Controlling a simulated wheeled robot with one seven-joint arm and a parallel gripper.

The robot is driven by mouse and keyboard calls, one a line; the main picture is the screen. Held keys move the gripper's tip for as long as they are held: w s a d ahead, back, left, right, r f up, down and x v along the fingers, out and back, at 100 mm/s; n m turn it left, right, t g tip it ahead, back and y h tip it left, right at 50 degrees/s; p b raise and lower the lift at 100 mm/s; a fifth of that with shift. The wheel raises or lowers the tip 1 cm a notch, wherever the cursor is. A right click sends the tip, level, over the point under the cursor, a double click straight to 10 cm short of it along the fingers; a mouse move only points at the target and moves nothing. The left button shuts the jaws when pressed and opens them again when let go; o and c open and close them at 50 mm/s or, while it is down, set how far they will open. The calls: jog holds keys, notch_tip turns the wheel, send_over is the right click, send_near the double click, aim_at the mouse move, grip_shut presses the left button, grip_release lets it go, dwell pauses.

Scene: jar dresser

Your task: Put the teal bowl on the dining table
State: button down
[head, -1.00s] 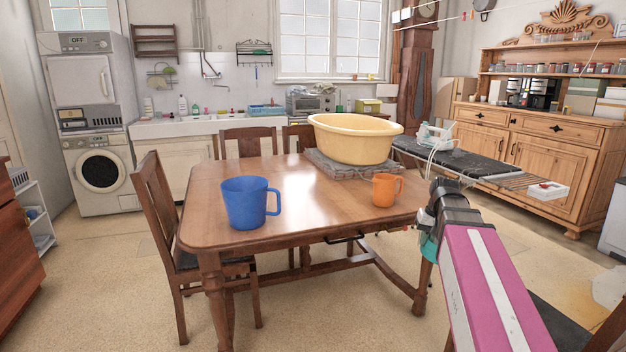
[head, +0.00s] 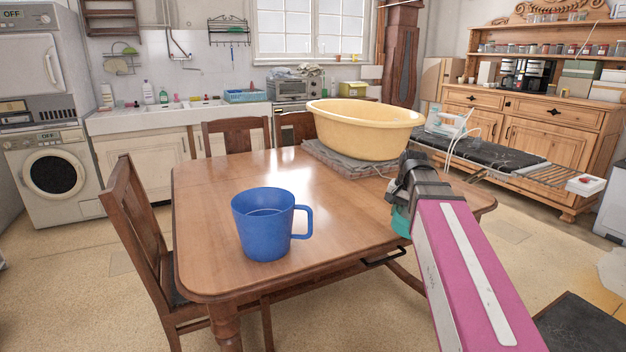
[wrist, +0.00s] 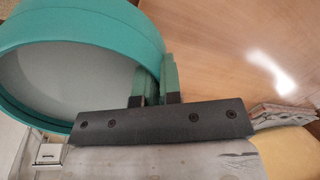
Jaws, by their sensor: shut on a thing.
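The teal bowl (wrist: 85,25) fills the upper left of the wrist view, its pale inside partly visible. My gripper (wrist: 155,82) is shut on its wall. In the head view only a small teal part of the bowl (head: 401,222) shows beside my gripper; my arm hides the rest. The dining table (head: 200,190) is brown wood, and its top also shows beyond the bowl in the wrist view (wrist: 215,40). The bowl is at the table's right side in the head view; I cannot tell its height above the top.
A blue mug (head: 263,225) stands on the near part of the table. A wooden chair (head: 135,240) stands at the left.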

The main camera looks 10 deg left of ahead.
jog(key=w+a+r+m+t+h, duration=0.1)
jog(key=a+r+m, duration=0.2)
jog(key=a+m, duration=0.55)
jog(key=w+a+r+m+h, duration=0.1)
jog(key=w+a+r+m, duration=0.15)
jog(key=a+m, duration=0.6)
jog(key=w+d+f+n, duration=0.1)
jog(key=w+f, duration=0.1)
jog(key=w+d+f+n, duration=0.1)
jog(key=w+d, duration=0.1)
jog(key=w, duration=0.1)
jog(key=w+d+f+n, duration=0.1)
jog(key=w+f, duration=0.1)
jog(key=shift+w+d+f, duration=0.2)
jog(key=shift+w+f, duration=0.1)
jog(key=shift+d+f, duration=0.1)
jog(key=shift+f, duration=2)
jog(key=shift+f, duration=0.1)
jog(key=c, duration=1.3)
grip_release()
